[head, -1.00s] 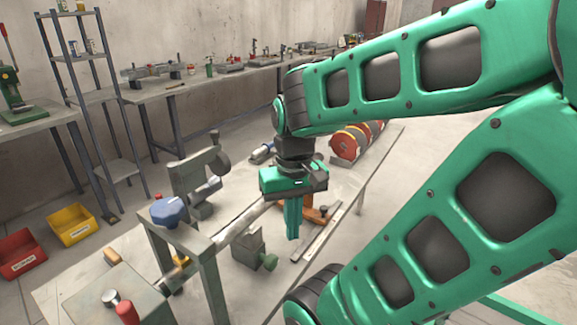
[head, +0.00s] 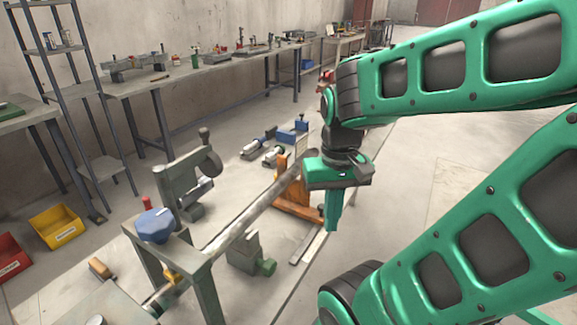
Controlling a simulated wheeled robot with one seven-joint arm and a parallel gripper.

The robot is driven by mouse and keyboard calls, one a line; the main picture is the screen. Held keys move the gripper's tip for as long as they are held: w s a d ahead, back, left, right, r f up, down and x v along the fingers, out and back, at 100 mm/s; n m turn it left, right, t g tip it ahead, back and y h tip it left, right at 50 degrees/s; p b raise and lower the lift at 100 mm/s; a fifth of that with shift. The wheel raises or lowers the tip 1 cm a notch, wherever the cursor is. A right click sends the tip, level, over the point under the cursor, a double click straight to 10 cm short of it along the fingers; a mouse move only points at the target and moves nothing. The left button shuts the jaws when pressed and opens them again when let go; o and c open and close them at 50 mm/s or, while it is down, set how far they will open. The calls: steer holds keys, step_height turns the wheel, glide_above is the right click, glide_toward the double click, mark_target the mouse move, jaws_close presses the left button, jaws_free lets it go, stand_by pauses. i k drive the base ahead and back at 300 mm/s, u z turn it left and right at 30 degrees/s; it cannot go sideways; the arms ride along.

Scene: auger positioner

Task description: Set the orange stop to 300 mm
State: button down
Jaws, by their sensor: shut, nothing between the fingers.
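The orange stop (head: 292,190) stands on the long grey rail or shaft (head: 240,228) near its far end, partly hidden behind my gripper. My gripper (head: 332,225) points down with its fingers shut and empty, in front of and to the right of the stop. I cannot tell whether it touches the stop. A flat pale strip, perhaps a scale (head: 313,247), lies on the bench below my gripper; its marks are too small to read.
A grey frame with a blue knob (head: 154,226) stands at the near left. A grey upright clamp (head: 190,180) and a grey block with a green knob (head: 245,256) flank the rail. Yellow (head: 58,227) and red bins sit on the floor at left. The floor at right is clear.

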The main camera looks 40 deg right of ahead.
mark_target(295, 200)
steer(key=u, duration=0.1)
steer(key=k, duration=0.15)
steer(key=u, duration=2.15)
steer(key=k, duration=0.4)
steer(key=z, duration=2.65)
